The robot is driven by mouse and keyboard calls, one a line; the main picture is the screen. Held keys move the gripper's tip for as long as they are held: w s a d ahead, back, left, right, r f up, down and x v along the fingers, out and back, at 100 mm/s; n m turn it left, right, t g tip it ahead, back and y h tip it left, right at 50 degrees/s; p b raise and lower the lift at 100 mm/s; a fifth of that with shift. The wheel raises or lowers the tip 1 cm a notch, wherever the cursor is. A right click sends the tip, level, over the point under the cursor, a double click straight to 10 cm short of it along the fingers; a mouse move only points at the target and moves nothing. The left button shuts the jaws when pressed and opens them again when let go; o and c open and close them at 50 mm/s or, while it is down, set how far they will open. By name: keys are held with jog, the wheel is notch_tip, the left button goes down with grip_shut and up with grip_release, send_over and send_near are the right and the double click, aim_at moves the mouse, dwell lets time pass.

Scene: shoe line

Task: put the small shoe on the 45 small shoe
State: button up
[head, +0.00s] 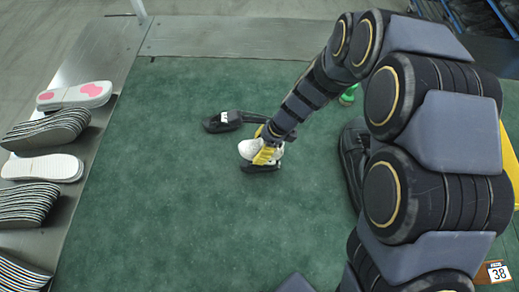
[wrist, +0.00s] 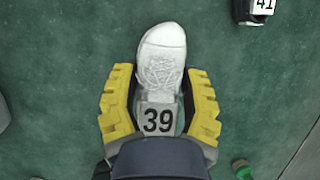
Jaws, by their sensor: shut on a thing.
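A white shoe (wrist: 162,50) with a grey 39 label (wrist: 158,121) at its heel end lies between the yellow fingers of my gripper (wrist: 158,73). The fingers are shut on its rear part, one on each side. In the head view the white shoe (head: 247,149) shows under my gripper (head: 264,153), low over the green mat, with a dark edge beneath it. I cannot tell whether it touches the mat. A black shoe (head: 222,123) with a white label lies just behind it; in the wrist view a dark piece labelled 41 (wrist: 262,7) is at top right. No 45 label is readable.
A metal ledge at the left holds white soles (head: 43,167), a pink-patched sole (head: 75,96) and striped stacks (head: 47,129). A dark shoe (head: 354,160) stands right, partly behind my arm. A 38 label (head: 498,272) is at lower right. The mat's left and front are clear (head: 160,210).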

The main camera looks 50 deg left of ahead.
jog(key=shift+w+a+f, duration=0.15)
jog(key=shift+a+f, duration=0.1)
jog(key=shift+f, duration=1.65)
jog(key=shift+f, duration=0.2)
jog(key=o, duration=1.1)
jog(key=shift+c, duration=0.2)
jog(key=shift+r, duration=0.1)
jog(key=v, duration=1.2)
jog(key=shift+r, duration=0.1)
jog(key=shift+r, duration=0.1)
